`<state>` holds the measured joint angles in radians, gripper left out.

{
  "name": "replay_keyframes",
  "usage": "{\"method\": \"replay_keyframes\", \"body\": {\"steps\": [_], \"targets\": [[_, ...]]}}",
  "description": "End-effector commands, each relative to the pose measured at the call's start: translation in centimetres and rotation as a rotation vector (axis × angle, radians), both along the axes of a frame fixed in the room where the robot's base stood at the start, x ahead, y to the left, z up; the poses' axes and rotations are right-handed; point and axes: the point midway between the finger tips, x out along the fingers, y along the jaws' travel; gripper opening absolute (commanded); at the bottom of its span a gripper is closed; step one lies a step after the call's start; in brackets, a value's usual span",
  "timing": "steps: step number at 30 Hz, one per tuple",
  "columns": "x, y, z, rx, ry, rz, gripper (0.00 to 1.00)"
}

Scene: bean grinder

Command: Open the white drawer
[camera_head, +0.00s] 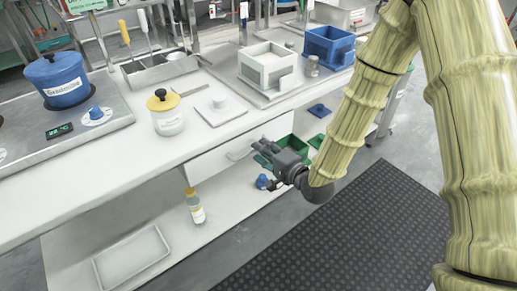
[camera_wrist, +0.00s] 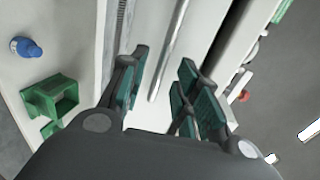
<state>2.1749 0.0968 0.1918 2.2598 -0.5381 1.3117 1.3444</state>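The white drawer (camera_head: 212,162) is set under the front edge of the white counter, and it looks shut. Its pale bar handle (camera_head: 238,153) is on the front, partly hidden by my gripper. My gripper (camera_head: 264,153) is close to the right end of the handle. In the wrist view the gripper (camera_wrist: 162,68) is open, with dark green pads on either side. The metal handle bar (camera_wrist: 168,48) lies lengthwise in line with the gap between the fingers, against the white drawer front (camera_wrist: 203,28). I cannot tell whether the fingers touch the bar.
The white counter (camera_head: 120,183) carries a white jar (camera_head: 167,117), a blue pot (camera_head: 60,85) and trays. Below, a lower shelf holds a bottle (camera_head: 195,207), a white tray (camera_head: 133,256) and green bins (camera_head: 292,146). A black floor mat (camera_head: 335,235) lies clear in front.

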Motion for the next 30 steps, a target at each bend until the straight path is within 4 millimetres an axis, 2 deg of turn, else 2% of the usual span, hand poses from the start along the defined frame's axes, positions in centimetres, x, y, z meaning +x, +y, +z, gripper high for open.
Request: {"method": "replay_keyframes", "body": {"steps": [8, 19, 24, 30], "targets": [[2.0, 1.5, -0.6, 0.000, 0.000, 0.000, 0.32], [2.3, 1.7, -0.6, 0.000, 0.001, 0.000, 0.32], [2.3, 1.7, -0.6, 0.001, 0.001, 0.000, 0.01], [2.3, 1.7, -0.6, 0.001, 0.000, -0.001, 0.00]]}}
